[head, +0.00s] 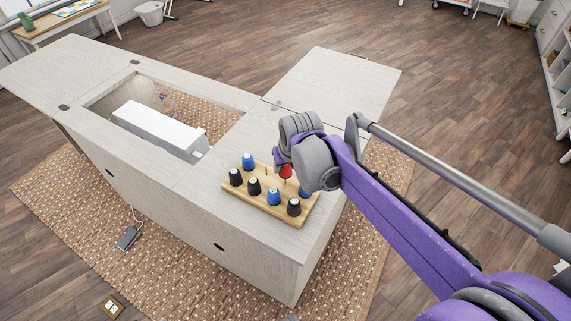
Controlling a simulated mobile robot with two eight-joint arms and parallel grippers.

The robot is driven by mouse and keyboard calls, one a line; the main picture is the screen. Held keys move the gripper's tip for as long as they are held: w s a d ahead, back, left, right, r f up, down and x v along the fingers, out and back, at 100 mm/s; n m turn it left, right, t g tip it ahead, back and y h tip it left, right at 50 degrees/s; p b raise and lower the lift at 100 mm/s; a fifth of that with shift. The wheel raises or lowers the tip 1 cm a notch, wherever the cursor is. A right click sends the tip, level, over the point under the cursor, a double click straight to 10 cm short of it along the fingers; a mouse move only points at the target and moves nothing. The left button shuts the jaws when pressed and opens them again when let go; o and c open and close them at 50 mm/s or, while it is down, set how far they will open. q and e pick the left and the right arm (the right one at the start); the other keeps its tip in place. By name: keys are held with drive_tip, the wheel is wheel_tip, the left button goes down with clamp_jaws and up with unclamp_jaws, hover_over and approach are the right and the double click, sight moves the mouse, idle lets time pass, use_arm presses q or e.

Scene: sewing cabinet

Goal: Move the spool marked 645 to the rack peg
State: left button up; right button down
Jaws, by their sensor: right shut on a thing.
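The wooden rack (240,195) stands on the cabinet top. My right gripper (283,165) is over its far right part and is shut on a red spool (287,171). The gripper hides part of this spool, and a thin dark peg seems to show just below it. I cannot tell whether the spool touches the peg. The rack carries black spools (253,187) and blue spools (248,162), one blue one partly behind my wrist. The number 645 cannot be read on any spool. My left gripper is not in view.
The cabinet top (335,80) is clear behind the rack. A white sewing machine (157,128) lies in the cabinet's opening to the left. A grey pedal (127,238) is on the woven rug (75,220). My right arm covers the area right of the rack.

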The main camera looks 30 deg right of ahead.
drive_tip(key=shift+f+b, duration=0.9)
drive_tip(key=shift+f, duration=0.6)
drive_tip(key=shift+c, duration=1.5)
unclamp_jaws()
drive_tip(key=p+v, duration=0.2)
drive_tip(key=v, duration=0.9)
drive_tip(key=shift+w, duration=0.1)
drive_tip(key=s+a+n+p, duration=0.1)
drive_tip(key=s+a+p, duration=0.3)
drive_tip(key=s+p, duration=0.1)
drive_tip(key=s+a+f+n+p, duration=0.1)
drive_tip(key=s+a+p, duration=0.3)
drive_tip(key=s+p, duration=0.2)
drive_tip(key=s, duration=0.2)
drive_tip(key=shift+s+t+y, duration=0.3)
drive_tip(key=shift+t+y, duration=0.1)
